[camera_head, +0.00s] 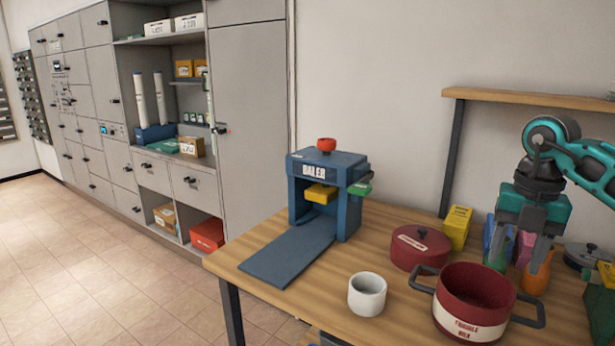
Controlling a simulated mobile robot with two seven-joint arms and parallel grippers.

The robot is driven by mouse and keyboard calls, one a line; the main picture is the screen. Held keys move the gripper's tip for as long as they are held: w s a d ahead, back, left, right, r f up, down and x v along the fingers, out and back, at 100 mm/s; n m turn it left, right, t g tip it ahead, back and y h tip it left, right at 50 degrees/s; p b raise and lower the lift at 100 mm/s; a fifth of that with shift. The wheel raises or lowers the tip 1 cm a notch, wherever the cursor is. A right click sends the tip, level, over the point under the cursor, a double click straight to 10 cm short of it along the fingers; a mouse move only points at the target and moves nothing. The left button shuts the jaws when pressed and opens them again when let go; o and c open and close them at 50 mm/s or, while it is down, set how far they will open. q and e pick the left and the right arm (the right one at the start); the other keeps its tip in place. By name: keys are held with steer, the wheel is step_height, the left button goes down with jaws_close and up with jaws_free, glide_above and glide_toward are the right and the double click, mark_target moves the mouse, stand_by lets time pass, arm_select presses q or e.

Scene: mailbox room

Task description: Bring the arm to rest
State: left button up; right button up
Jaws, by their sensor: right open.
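My right arm comes in from the right edge with a teal and dark grey gripper (518,256) pointing down. Its jaws are open, with the two fingers apart. The fingers hang above the back right of the wooden table (385,245), in front of several coloured bottles, which they partly hide. A pink bottle (524,248) shows between the fingers, but nothing appears gripped. An orange bottle (537,278) is near the right fingertip; I cannot tell whether they touch. My left gripper is not in view.
A red pot (474,292) stands at the table's front right, below my gripper. A red lid (420,246), a white cup (367,294) and a yellow box (456,228) are nearby. A blue press (327,190) stands left. A wooden shelf (530,99) is behind.

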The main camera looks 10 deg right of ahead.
steer(key=w+a+f+n+y, duration=0.1)
steer(key=a+f+n+y, duration=0.2)
steer(key=a, duration=0.4)
steer(key=a+f+y, duration=0.2)
steer(key=a+f, duration=0.3)
steer(key=a, duration=0.2)
steer(key=s+a+m+t+y, duration=0.3)
steer(key=a+m+t+y, duration=0.25)
steer(key=a+y, duration=1.1)
steer(key=s+d+f+m+t+h, duration=0.1)
steer(key=d+f+m+t+h, duration=0.3)
steer(key=f+m+t+h, duration=0.85)
steer(key=s+d+f+m+g+h, duration=0.2)
steer(key=s+f+m+g+h, duration=0.1)
steer(key=s+f+m, duration=0.2)
steer(key=s+d+f+m+g+h, duration=0.2)
steer(key=s+f+m+g+h, duration=0.2)
steer(key=s+f, duration=0.3)
steer(key=shift+s+d+f+m, duration=0.35)
steer(key=shift+d+f+m, duration=0.05)
steer(key=shift+m, duration=0.4)
